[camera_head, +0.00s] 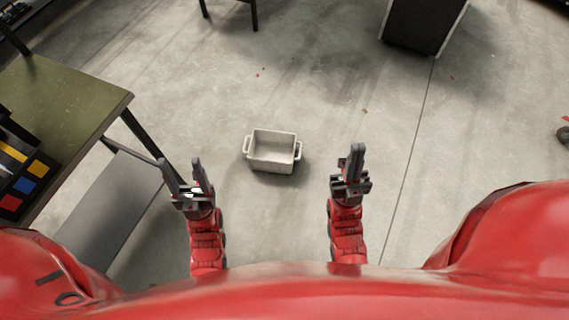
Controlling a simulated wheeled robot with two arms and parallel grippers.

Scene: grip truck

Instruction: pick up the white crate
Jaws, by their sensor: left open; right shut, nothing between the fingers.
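The white crate (272,165) sits upright on the concrete floor in the middle of the head view, with a handle at its left and right ends. It looks empty. My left gripper (183,170) is open and empty, to the left of the crate and apart from it. My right gripper (354,158) is shut with nothing in it, to the right of the crate and apart from it. Neither gripper touches the crate.
A green-topped table (75,105) with a lower grey shelf (115,205) stands at the left, close to my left arm. A black case with coloured blocks (22,180) is on it. A dark cabinet (420,25) stands at the back right. Floor around the crate is clear.

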